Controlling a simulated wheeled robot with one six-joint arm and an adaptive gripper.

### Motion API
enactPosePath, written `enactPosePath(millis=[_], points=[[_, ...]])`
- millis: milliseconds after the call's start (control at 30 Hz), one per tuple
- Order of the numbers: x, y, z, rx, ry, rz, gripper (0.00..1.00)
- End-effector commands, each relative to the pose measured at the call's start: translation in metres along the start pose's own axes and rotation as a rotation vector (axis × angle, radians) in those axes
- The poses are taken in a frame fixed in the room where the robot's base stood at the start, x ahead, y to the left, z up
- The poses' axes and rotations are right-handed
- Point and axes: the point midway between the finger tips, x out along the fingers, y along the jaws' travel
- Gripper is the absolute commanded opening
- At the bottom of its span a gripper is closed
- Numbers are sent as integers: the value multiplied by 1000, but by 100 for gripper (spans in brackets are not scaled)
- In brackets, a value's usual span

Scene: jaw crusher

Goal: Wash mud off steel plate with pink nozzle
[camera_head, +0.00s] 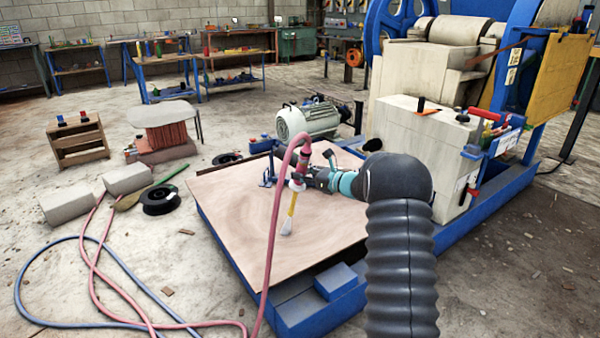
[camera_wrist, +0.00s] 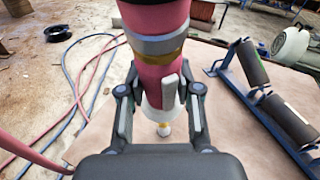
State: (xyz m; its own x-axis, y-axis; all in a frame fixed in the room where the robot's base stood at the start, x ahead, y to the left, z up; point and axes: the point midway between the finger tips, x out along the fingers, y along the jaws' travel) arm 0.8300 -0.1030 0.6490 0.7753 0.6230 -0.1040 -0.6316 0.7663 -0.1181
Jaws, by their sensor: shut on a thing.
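The pink nozzle (camera_head: 297,175) is held by my gripper (camera_head: 302,181) above a wide flat plate, pointing down. In the wrist view my gripper (camera_wrist: 158,92) has a finger on each side of the pink nozzle (camera_wrist: 160,75), which has grey and gold bands and a white collar. A yellow and white piece (camera_head: 289,217) shows below the nozzle in the head view; I cannot tell whether it touches the plate. The plate (camera_head: 240,215) has a light brown surface with faint darker swirls; I cannot tell mud from bare surface. It lies on a blue frame.
The pink hose (camera_head: 275,215) arcs down across the plate's front to the floor, beside a blue hose (camera_head: 85,320). A grey motor (camera_head: 305,118) and rollers (camera_wrist: 270,105) stand beyond. The crusher (camera_head: 410,140) is at right. Concrete blocks (camera_head: 67,205) lie left.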

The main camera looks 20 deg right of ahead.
Motion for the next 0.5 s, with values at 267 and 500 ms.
enactPosePath(millis=[267,500], points=[[-16,6,0,-1,-1,-1,0],[-29,11,0,0,-1,-2,0]])
